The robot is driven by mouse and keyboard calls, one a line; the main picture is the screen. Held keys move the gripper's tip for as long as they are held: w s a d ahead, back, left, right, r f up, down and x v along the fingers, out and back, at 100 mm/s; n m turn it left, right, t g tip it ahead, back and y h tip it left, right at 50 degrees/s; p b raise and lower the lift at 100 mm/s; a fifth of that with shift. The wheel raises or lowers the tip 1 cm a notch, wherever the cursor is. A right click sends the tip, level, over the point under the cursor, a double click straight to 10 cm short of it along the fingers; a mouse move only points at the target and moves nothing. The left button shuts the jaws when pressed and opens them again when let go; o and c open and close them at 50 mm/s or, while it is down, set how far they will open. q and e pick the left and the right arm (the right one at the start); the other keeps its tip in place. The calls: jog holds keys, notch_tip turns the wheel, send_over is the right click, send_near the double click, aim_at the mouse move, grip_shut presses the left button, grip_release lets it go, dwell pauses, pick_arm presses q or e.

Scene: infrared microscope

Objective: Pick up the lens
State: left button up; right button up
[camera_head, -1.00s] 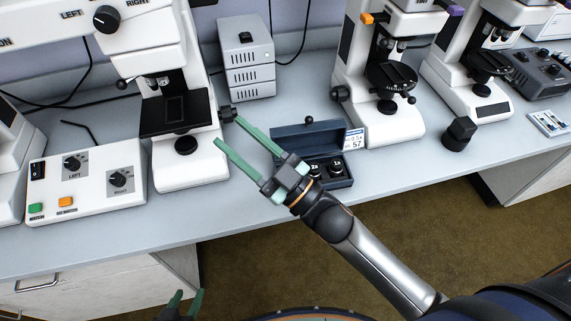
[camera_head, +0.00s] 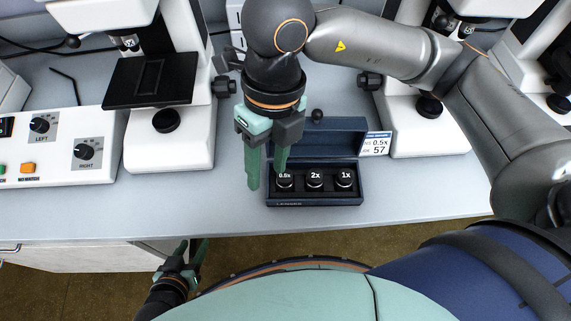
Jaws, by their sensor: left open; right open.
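A dark blue lens case (camera_head: 318,199) stands open on the bench, with three black lenses in a row. They are marked 0.5x (camera_head: 285,181), 2x (camera_head: 314,179) and 1x (camera_head: 345,179). My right gripper (camera_head: 266,180) points down at the case's left end with green fingers apart. One finger is outside the case on the left; the other is at the 0.5x lens and hides part of its area. I cannot tell whether it touches. My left gripper (camera_head: 192,252) is open and empty, low in front of the bench.
A card (camera_head: 376,144) reading 0.5x and 57 stands at the case's right. A white microscope (camera_head: 170,140) with a black stage is on the left, beside a control box (camera_head: 60,145). Another microscope (camera_head: 430,130) is at the right, partly behind my arm. Bench front is clear.

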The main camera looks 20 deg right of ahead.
aim_at(284, 175)
jog(key=w+d+t+h, duration=0.2)
jog(key=w+d, duration=0.2)
jog(key=shift+m, duration=0.3)
jog(key=f, duration=0.8)
jog(key=f+b, duration=0.1)
jog(key=f, duration=0.3)
jog(key=shift+s+a, duration=0.1)
jog(key=shift+s, duration=0.2)
jog(key=shift+c, duration=0.2)
grip_shut()
